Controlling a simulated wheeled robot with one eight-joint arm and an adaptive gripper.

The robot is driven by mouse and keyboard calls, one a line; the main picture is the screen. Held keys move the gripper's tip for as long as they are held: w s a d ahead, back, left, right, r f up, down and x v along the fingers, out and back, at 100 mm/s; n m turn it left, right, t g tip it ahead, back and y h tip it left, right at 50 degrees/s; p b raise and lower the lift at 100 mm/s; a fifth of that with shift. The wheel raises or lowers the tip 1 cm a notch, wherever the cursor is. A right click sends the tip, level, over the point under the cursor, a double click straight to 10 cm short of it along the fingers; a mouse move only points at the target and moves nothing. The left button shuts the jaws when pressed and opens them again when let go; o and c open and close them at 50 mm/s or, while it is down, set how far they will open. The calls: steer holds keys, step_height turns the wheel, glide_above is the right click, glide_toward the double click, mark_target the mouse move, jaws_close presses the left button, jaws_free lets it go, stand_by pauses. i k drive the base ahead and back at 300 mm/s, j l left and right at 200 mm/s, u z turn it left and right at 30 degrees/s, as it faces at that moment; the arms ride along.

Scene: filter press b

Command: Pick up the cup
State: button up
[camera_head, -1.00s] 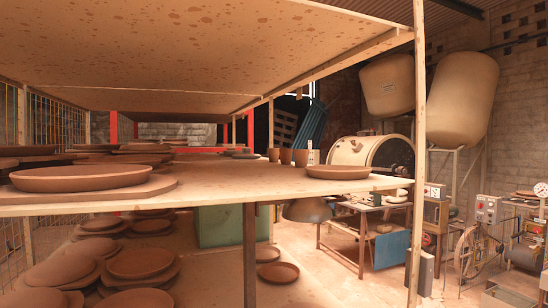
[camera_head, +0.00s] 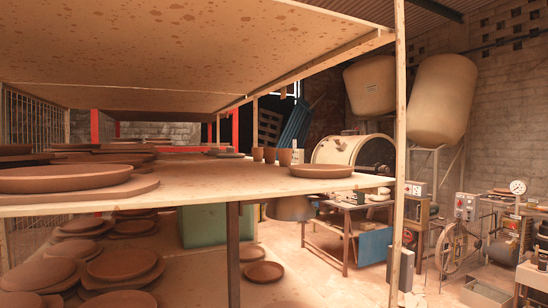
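Several small brown cups stand in a row near the far edge of the middle shelf (camera_head: 215,180). The left cup (camera_head: 257,154), the middle cup (camera_head: 270,155) and the right cup (camera_head: 284,157) are upright and close together. A small pale object (camera_head: 298,156) shows beside the right cup. I cannot tell which cup the task means. My gripper is not in view.
A clay plate (camera_head: 321,171) sits near the shelf's right corner, and a larger dish (camera_head: 65,178) lies at the near left. A wooden post (camera_head: 399,150) rises at the right. A low board forms the upper shelf (camera_head: 150,45). The shelf's middle is mostly clear.

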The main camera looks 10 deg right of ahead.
mark_target(269, 153)
steer(key=i+l+z, duration=0.15)
steer(key=l+z, duration=0.25)
steer(key=l, duration=0.15)
steer(key=i+l+z, duration=0.25)
steer(key=l+z, duration=0.15)
steer(key=i+l+z, duration=0.75)
steer(key=i+l, duration=0.2)
steer(key=i, duration=0.15)
steer(key=i+l+z, duration=0.1)
steer(key=i, duration=0.2)
steer(key=i+j+u, duration=0.1)
steer(key=i+u, duration=0.25)
steer(key=u, duration=0.15)
steer(key=i+u, duration=0.3)
steer(key=u, duration=0.2)
steer(key=i+l+u, duration=0.15)
steer(key=i+u, duration=0.2)
steer(key=u, duration=0.15)
